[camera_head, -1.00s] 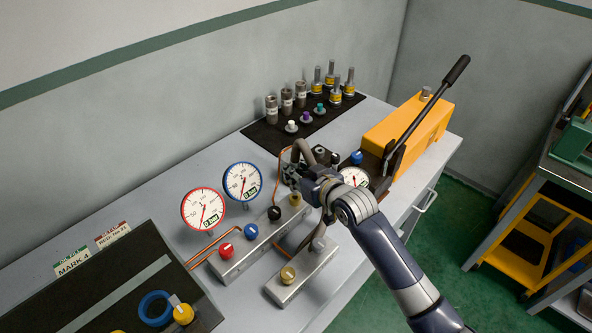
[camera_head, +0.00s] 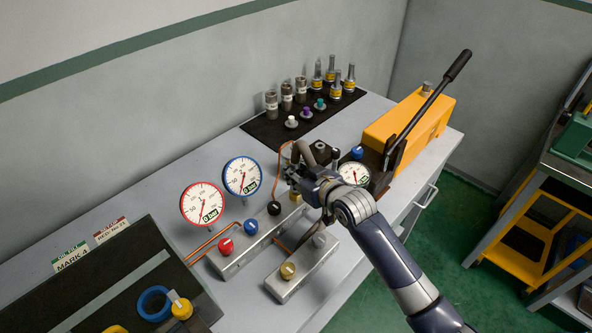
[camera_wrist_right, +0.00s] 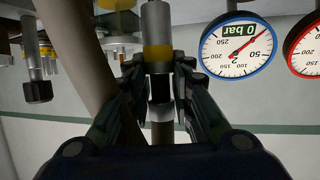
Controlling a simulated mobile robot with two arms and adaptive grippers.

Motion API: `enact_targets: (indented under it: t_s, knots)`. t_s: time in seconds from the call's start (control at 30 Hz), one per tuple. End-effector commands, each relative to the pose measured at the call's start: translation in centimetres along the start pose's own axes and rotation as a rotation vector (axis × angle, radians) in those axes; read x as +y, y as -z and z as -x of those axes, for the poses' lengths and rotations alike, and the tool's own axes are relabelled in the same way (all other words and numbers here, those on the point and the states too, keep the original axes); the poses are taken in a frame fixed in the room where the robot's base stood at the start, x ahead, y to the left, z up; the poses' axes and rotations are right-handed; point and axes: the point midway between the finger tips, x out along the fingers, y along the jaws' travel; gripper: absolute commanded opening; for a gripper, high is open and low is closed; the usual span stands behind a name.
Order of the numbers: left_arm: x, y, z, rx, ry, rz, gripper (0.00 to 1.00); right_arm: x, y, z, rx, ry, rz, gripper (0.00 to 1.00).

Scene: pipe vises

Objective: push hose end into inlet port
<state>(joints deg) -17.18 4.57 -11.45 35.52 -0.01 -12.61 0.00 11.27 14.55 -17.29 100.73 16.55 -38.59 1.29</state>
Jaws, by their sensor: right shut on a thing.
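My right gripper (camera_head: 296,174) is over the back end of the rear valve block (camera_head: 262,236), partly hidden by its own wrist. In the right wrist view its fingers (camera_wrist_right: 160,100) are shut on the hose end (camera_wrist_right: 161,110), a metal fitting with a dark section. A silver cylinder with a yellow band (camera_wrist_right: 157,52) stands in line with it beyond the fingertips. I cannot tell how far the two are joined. The thick grey-brown hose (camera_head: 305,152) loops behind the gripper and crosses the left of the wrist view (camera_wrist_right: 80,60). I cannot make out the inlet port for certain. My left gripper is not in view.
Red-rimmed (camera_head: 203,204) and blue-rimmed (camera_head: 242,177) gauges stand left of the gripper. A yellow pump (camera_head: 410,122) with a long lever and a smaller gauge (camera_head: 354,173) are to the right. Several fittings stand on a black mat (camera_head: 270,136) behind. A front block (camera_head: 302,270) sits nearby.

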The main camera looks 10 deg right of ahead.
Motion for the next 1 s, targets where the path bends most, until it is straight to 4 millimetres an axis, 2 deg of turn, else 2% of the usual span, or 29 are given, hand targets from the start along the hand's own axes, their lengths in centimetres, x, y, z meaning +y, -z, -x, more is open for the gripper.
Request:
enact_targets:
  t_s: [0.43,0.47,0.5,0.57,0.87,1.0]
  knots:
    - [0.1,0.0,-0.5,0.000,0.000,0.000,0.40,0.0,-0.9,-0.4,0.003,0.000,0.001,0.00]
    - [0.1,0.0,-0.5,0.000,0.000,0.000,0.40,0.0,-0.9,-0.4,0.004,0.000,0.000,0.24]
    - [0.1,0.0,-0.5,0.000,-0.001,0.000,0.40,0.0,-0.9,-0.4,0.004,0.000,0.000,0.33]
    - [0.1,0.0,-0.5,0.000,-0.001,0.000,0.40,0.0,-0.9,-0.4,0.003,0.000,0.000,0.45]
    - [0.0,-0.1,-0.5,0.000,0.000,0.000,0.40,0.0,-1.2,-0.4,-0.003,0.000,0.000,0.45]
    - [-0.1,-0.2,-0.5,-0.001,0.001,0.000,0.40,0.0,-1.2,0.2,-0.003,0.000,0.000,0.45]
